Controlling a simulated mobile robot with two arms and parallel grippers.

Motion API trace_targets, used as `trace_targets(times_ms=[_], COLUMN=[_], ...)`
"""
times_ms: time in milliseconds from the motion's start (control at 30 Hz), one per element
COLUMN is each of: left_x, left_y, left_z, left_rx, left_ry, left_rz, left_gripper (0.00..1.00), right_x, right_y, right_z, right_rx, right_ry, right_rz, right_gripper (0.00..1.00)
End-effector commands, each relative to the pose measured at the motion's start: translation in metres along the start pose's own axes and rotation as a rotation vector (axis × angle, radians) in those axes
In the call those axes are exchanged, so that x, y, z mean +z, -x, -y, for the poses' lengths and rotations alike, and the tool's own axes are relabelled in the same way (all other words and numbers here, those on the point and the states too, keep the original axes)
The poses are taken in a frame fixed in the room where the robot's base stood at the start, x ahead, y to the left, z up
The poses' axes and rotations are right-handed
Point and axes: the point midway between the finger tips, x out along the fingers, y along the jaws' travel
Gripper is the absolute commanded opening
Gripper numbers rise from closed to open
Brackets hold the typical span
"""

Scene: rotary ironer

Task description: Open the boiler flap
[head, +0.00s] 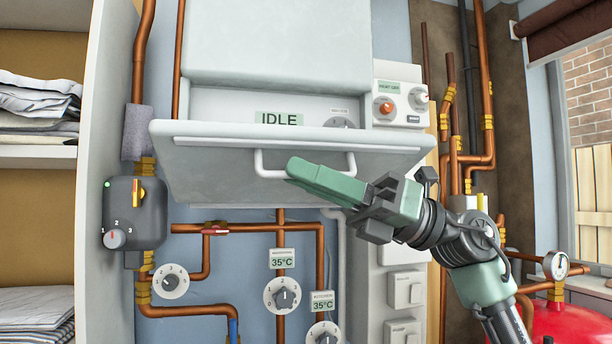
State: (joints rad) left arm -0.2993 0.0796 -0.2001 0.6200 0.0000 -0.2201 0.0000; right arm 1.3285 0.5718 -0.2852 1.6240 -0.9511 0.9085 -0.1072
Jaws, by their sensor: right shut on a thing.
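The boiler (270,50) is a white unit on the wall in the upper middle of the head view. Its grey flap (225,180) is hinged at the bottom edge or tilted outward below the panel that reads IDLE (279,118). The flap has a white bar handle (262,165) along its front. The fingers hide that part of the handle. My left gripper is not in view.
Copper pipes (320,260) and dials (282,295) are below the flap. A dark control box (135,212) is at the left, beside shelves with folded cloth (38,105). A red tank (568,322) stands at the lower right, near the window.

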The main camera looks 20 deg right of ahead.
Motion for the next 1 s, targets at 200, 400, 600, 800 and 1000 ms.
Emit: trace_targets(times_ms=[200, 400, 600, 800, 1000], left_x=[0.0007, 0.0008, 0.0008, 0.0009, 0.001], left_y=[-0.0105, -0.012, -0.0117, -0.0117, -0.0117], left_z=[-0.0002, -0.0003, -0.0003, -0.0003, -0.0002], left_rx=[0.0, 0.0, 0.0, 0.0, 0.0], left_ry=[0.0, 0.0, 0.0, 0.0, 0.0], left_rz=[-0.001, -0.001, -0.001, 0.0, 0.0], left_gripper=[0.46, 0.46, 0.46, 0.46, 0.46], right_x=[-0.0127, -0.015, -0.0149, -0.0149, -0.0146], right_y=[0.0049, 0.0058, 0.0057, 0.0057, 0.0057], right_z=[0.0026, 0.0031, 0.0031, 0.0031, 0.0028], right_rx=[-0.001, -0.001, -0.001, -0.002, -0.001], right_ry=[-0.004, -0.006, -0.007, -0.007, -0.006], right_rz=[-0.001, -0.002, -0.002, -0.002, -0.002], right_gripper=[0.0, 0.0, 0.0, 0.26, 0.31])
